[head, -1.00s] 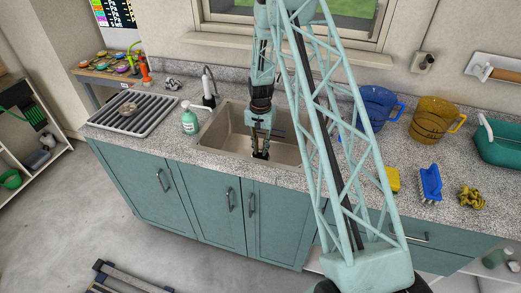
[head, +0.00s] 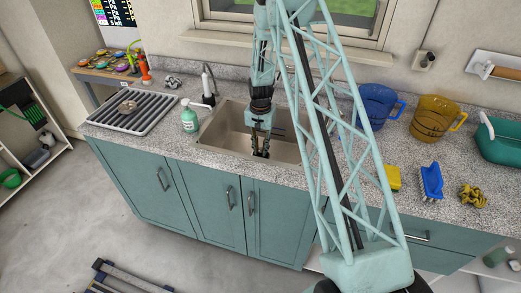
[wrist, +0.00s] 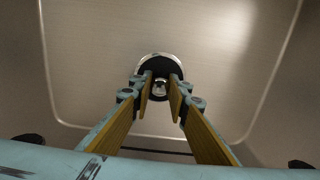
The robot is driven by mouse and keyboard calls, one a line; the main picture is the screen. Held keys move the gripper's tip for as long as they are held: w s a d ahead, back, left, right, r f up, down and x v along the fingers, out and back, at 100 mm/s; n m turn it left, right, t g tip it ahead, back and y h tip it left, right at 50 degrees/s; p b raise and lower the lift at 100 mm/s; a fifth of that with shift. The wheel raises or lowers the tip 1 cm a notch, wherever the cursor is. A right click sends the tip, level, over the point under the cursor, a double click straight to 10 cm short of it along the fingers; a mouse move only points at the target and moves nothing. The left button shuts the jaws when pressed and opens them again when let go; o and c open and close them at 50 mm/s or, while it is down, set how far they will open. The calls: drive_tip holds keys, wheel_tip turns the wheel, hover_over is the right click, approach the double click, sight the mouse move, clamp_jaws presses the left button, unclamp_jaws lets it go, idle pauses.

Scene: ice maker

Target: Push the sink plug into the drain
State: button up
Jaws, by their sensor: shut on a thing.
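The sink (head: 229,128) is a beige basin set into the speckled counter. In the wrist view its floor (wrist: 90,60) shows, with a bright metal drain ring (wrist: 160,55) near the centre. The sink plug (wrist: 150,66) is a dark round disc with a small shiny knob, seen over the drain ring. My gripper (wrist: 160,82) points down into the basin, its fingertips closed on the plug's knob. The fingers hide part of the disc, so I cannot tell how deep it sits. In the head view my gripper (head: 261,152) is low in the sink, and the plug is too small to make out.
A faucet (head: 208,85) and green soap bottle (head: 189,118) stand left of the sink, beside a drying rack (head: 133,110). To the right are a yellow sponge (head: 393,178), blue brush (head: 431,181), blue jug (head: 376,106) and amber jug (head: 434,119). Basin walls surround my gripper.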

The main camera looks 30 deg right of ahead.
drive_tip(key=shift+f, duration=0.25)
drive_tip(key=o, duration=1.1)
drive_tip(key=shift+r, duration=0.15)
drive_tip(key=shift+r, duration=5.9)
